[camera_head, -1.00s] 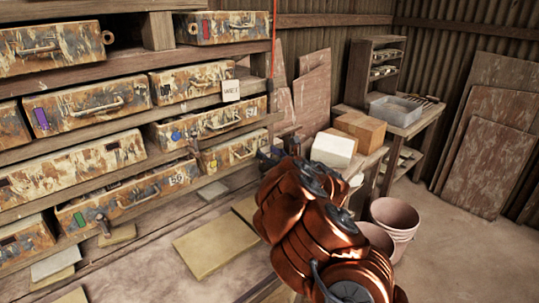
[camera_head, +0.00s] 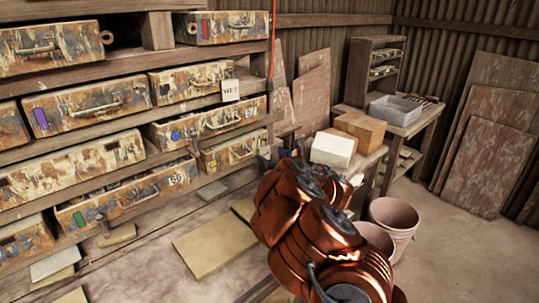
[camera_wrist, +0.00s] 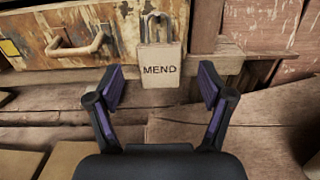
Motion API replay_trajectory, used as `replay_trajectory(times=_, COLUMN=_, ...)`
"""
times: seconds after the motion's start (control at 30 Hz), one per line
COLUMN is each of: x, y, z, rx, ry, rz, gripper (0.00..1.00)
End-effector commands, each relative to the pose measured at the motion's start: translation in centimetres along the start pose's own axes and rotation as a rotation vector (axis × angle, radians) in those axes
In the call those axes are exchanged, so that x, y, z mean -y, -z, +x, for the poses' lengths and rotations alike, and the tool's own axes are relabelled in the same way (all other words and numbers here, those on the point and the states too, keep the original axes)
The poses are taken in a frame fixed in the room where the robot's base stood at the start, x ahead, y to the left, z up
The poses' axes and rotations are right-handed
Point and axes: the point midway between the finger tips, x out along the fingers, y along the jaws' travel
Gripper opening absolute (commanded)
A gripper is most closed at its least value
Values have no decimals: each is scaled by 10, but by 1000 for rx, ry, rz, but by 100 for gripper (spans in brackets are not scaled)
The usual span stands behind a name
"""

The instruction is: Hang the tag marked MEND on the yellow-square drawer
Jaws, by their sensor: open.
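The tag marked MEND (camera_wrist: 160,67) is pale and upright in the wrist view. Its metal loop hangs at the right end of a rusty drawer (camera_wrist: 85,22) with a curved handle. A yellow square (camera_wrist: 9,47) shows at that drawer's left edge. In the head view, this looks like the small low drawer (camera_head: 230,152) at the shelf's right end. My gripper (camera_wrist: 162,88) is open, its purple-padded fingers apart to either side of the tag's lower part, with nothing held. In the head view my gripper (camera_head: 272,156) is small and partly hidden by my arm.
Another pale tag (camera_head: 231,90) hangs on a higher drawer. A blue-marked drawer (camera_head: 210,122) sits just above the yellow-square one. A wooden post (camera_wrist: 205,25) stands right of the tag. A white box (camera_head: 333,148) and pink buckets (camera_head: 394,220) are to the right.

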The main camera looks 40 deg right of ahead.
Motion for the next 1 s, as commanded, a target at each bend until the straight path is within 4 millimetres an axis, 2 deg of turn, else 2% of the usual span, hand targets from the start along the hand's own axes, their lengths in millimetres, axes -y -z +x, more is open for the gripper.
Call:
replay_trajectory(times=0.4, x=1, y=0, z=-62, rx=-1, ry=2, rz=-2, gripper=80)
replay_trajectory(times=0.63, x=1, y=-2, z=-89, rx=2, ry=2, rz=-2, gripper=80)
replay_trajectory(times=0.8, x=1, y=-1, z=-101, rx=1, ry=2, rz=0, gripper=80)
replay_trajectory(times=1.0, x=0, y=-1, z=-104, rx=2, ry=-1, rz=-1, gripper=80)
